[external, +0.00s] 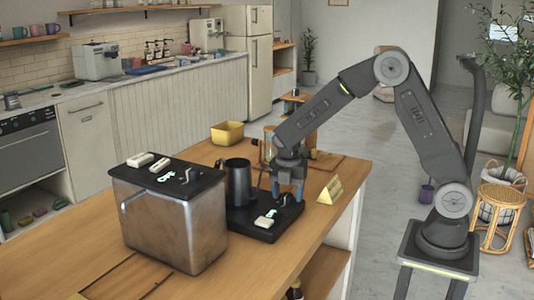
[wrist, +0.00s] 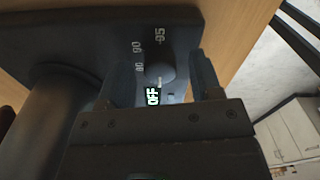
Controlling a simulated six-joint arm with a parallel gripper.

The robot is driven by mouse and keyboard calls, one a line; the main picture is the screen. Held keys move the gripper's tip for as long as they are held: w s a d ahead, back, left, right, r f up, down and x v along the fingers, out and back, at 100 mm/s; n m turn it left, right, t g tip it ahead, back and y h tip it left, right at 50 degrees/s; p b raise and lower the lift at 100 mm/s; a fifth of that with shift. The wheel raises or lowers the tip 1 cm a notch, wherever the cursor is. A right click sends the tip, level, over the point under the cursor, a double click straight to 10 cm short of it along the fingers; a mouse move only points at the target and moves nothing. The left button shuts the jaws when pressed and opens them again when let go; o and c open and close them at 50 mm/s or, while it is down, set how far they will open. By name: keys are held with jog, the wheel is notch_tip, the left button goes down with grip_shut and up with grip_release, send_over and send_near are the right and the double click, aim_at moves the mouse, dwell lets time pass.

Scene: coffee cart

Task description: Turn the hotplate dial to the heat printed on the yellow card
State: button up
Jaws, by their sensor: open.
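The black hotplate (external: 282,226) lies on the wooden counter with a dark metal jug (external: 238,182) standing on it. My gripper (external: 288,190) points down over the hotplate's right part. In the wrist view the dark round dial (wrist: 158,66) sits between the open fingers of my gripper (wrist: 165,78); I cannot tell if they touch it. Marks reading 80, 90 and 95 and a bright OFF label (wrist: 153,97) surround the dial. A small pale mark on the dial's side faces OFF. The yellow card (external: 330,191) stands right of the hotplate; its print is too small to read.
A metal box with a black top (external: 175,215) and white switches stands left of the hotplate. A yellow bin (external: 227,133) and a wooden stand sit behind. The counter's right edge is close to the card.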

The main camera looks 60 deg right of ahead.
jog(key=shift+c, duration=0.2)
jog(key=c, duration=0.9)
